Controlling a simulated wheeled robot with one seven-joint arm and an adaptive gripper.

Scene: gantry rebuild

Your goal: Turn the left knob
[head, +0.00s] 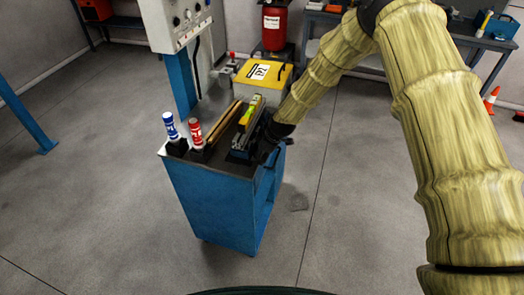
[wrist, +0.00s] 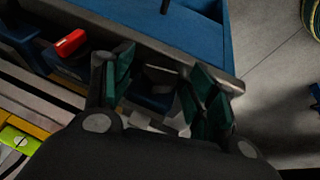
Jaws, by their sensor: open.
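A pale control box (head: 174,22) on a blue post at the upper left of the head view carries several small dark round parts that look like knobs. They are too small to tell which one is the left knob, and no knob is clear in the wrist view. My gripper (wrist: 160,84) has its green-padded fingers spread apart, with nothing held between them. In the head view my gripper (head: 265,150) is dark and partly hidden, beside the right end of the blue cart's top, well away from the control box.
A yellow case (head: 263,76) and a red tank (head: 274,28) stand behind. Floor left of the cart is clear.

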